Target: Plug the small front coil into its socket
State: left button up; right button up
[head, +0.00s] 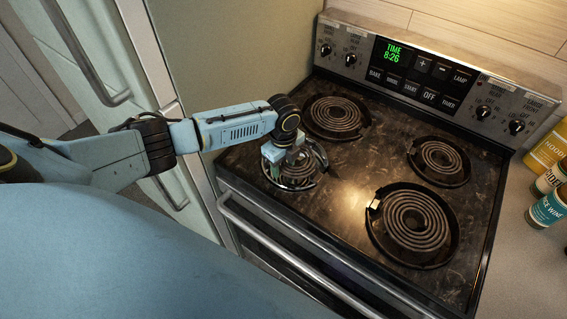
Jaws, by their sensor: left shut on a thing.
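The small front coil (297,174) is at the front left of the stovetop, within a shiny chrome ring (321,160). My left gripper (292,156) reaches over it from the left, points down and is shut on it. The gripper and wrist cover much of the coil. I cannot tell whether the coil is level or how far it sits above the stovetop. Its socket is hidden. My right gripper is not in view.
Other coils sit at back left (335,116), back right (439,162) and front right (414,222), in dark pans. A control panel (440,75) rises behind. The oven handle (285,255) runs along the front. Bottles (548,208) stand at right.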

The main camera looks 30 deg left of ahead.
pick_arm(q)
jog(key=shift+r+p, duration=0.1)
jog(key=shift+p, duration=0.25)
dwell(0.4)
jog(key=o, duration=1.3)
jog(key=shift+c, duration=0.2)
notch_tip(320, 180, up, 3)
jog(key=p, duration=0.2)
jog(key=shift+p, duration=0.35)
notch_tip(320, 180, up, 2)
jog(key=shift+r+p, duration=0.2)
jog(key=shift+p, duration=0.85)
jog(key=shift+r, duration=1.25)
